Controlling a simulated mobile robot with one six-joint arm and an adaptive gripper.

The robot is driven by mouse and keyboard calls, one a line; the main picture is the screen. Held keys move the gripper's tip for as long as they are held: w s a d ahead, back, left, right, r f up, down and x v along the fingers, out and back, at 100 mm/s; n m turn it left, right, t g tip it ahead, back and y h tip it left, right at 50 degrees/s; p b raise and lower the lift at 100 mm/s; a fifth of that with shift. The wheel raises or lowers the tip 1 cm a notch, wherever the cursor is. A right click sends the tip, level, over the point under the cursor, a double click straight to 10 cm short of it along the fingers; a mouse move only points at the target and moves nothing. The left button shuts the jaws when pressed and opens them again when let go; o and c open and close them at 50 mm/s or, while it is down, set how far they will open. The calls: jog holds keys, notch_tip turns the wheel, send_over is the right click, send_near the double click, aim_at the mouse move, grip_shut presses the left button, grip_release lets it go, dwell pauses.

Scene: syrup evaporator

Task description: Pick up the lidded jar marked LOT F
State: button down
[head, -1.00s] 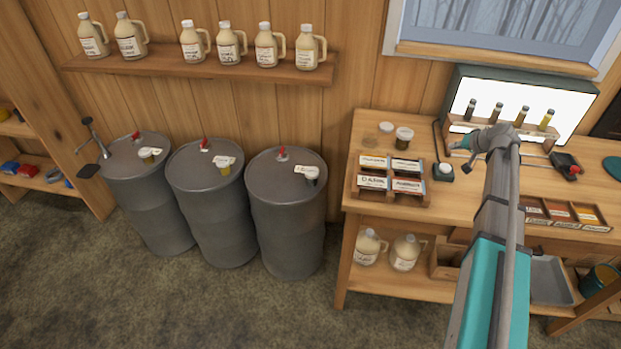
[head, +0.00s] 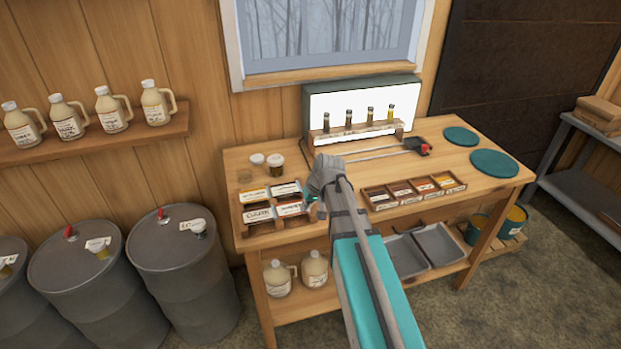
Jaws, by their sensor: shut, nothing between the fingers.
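No LOT F marking can be read in this view. A dark jar with a white lid (head: 277,166) stands upright at the back left of the workbench. Small sample jars with tags sit on the drums, one amber (head: 102,253) and one pale (head: 199,229); their lettering is too small to read. My gripper (head: 311,198) is above the bench, beside the labelled box and in front of the lidded jar, apart from it. It is shut and empty, partly hidden by my arm.
The bench (head: 335,212) holds a labelled box (head: 247,217), a sample tray (head: 380,204), a vial rack before a light box (head: 318,95) and teal discs (head: 494,163). Drums (head: 180,270) stand left, under a jug shelf (head: 150,137). Open floor lies front right.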

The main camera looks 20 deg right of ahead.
jog(key=s+a+f+g+h, duration=0.1)
jog(key=s+a+g+h, duration=0.2)
jog(key=s, duration=1.2)
jog(key=shift+s+a+f, duration=0.2)
jog(key=shift+s, duration=0.2)
